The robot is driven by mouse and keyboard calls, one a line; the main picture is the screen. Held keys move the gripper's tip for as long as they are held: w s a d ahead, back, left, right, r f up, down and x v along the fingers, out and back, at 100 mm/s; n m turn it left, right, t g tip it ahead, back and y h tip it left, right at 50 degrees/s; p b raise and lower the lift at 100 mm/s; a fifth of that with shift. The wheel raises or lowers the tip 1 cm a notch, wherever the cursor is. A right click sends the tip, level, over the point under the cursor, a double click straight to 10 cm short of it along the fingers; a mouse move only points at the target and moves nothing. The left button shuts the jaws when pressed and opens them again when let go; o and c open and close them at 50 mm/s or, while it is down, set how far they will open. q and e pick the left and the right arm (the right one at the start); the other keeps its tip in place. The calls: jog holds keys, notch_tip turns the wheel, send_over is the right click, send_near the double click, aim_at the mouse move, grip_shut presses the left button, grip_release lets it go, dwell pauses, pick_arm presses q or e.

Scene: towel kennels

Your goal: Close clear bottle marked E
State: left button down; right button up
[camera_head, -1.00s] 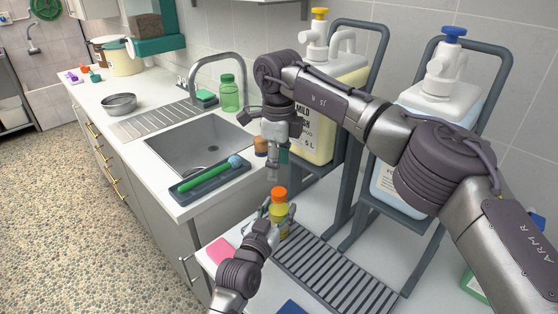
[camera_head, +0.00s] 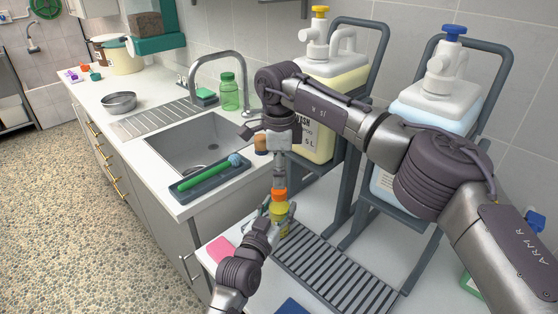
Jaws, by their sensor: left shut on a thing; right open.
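A small clear bottle (camera_head: 282,212) with yellow contents and an orange cap (camera_head: 279,195) stands upright near the back left of the slatted drip tray (camera_head: 335,270). No letter on it is readable. My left gripper (camera_head: 279,220) is shut on the bottle's body from the front, its fingers partly covering the bottle. My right gripper (camera_head: 279,185) points straight down, with its open fingertips right at the orange cap. Whether they touch the cap cannot be told.
A brown bottle (camera_head: 261,145) and a blue tray with a green brush (camera_head: 208,179) are by the sink (camera_head: 200,145). Large jugs with a yellow pump (camera_head: 320,35) and a blue pump (camera_head: 445,55) stand in racks behind. A pink sponge (camera_head: 220,247) lies left of the drip tray.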

notch_tip(320, 180, down, 5)
jog(key=shift+r, duration=0.1)
dwell(0.3)
grip_shut()
jog(key=m, duration=0.6)
jog(key=shift+m, duration=0.3)
jog(key=m, duration=0.5)
jog(key=shift+o, duration=0.7)
grip_release()
notch_tip(320, 180, up, 12)
